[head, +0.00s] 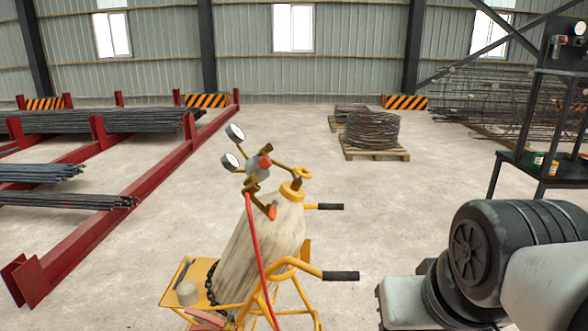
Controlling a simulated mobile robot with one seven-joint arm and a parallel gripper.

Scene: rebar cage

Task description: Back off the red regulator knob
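A gas cylinder (262,248), pale and dirty, leans on a yellow cart (302,267) in the middle foreground of the head view. A brass and grey regulator (256,172) with two round white gauges (235,132) stands at its top. A red knob (264,162) sits on the regulator. A second orange-red piece (271,211) shows lower, by the brass fittings. A red hose (253,240) runs down from the fittings. My arm shows at the lower right, apart from the cylinder. My gripper is not in the picture.
The cart's black-gripped handles (340,275) stick out to the right, between cylinder and arm. A red rack (110,245) with rebar stands left. A pallet of wire coils (373,134) is behind. A dark shelf stand (532,168) is at right. Open concrete floor lies between.

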